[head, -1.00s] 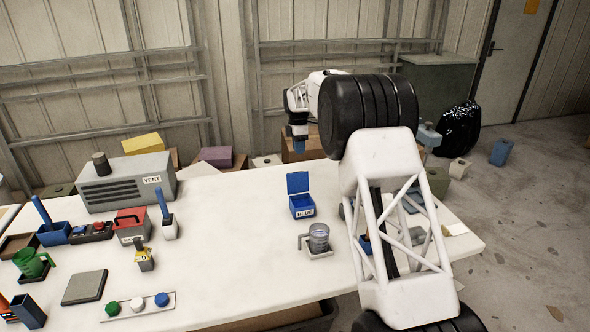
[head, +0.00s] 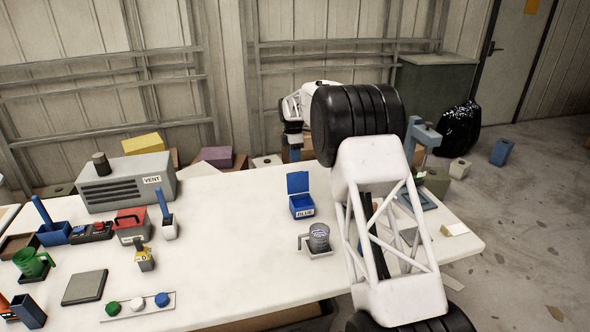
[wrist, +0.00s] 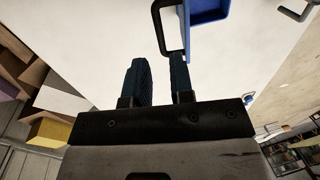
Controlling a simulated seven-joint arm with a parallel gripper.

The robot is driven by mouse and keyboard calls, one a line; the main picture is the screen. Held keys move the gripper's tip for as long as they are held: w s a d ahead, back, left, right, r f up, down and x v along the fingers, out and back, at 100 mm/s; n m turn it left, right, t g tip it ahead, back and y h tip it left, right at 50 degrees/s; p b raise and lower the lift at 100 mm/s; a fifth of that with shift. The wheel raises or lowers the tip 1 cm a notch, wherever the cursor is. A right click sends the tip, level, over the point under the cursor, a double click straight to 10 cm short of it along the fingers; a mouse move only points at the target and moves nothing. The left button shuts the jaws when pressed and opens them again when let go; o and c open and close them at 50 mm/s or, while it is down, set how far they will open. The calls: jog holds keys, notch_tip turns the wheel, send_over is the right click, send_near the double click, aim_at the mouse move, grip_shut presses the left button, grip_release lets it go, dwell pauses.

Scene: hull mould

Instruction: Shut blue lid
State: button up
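The blue box (head: 302,210), labelled BLUE, stands on the white table. Its blue lid (head: 297,183) is open and stands upright at the back edge of the box. My gripper (head: 294,152) points down behind and above the lid, apart from it in the head view. In the wrist view, my gripper (wrist: 161,62) has its two dark blue fingers apart with nothing between them. A blue part (wrist: 208,12) of the box or lid shows at the top, with a dark loop beside it near the fingertips; I cannot tell what the loop belongs to.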

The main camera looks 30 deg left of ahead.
aim_at(297, 181)
jog(key=shift+s+d+f, duration=0.1)
jog(key=shift+f, duration=0.85)
jog(key=shift+s+d+f, duration=0.15)
jog(key=shift+f, duration=0.75)
jog(key=shift+s+d+f, duration=0.1)
jog(key=shift+f, duration=0.85)
jog(key=shift+c, duration=0.5)
grip_shut()
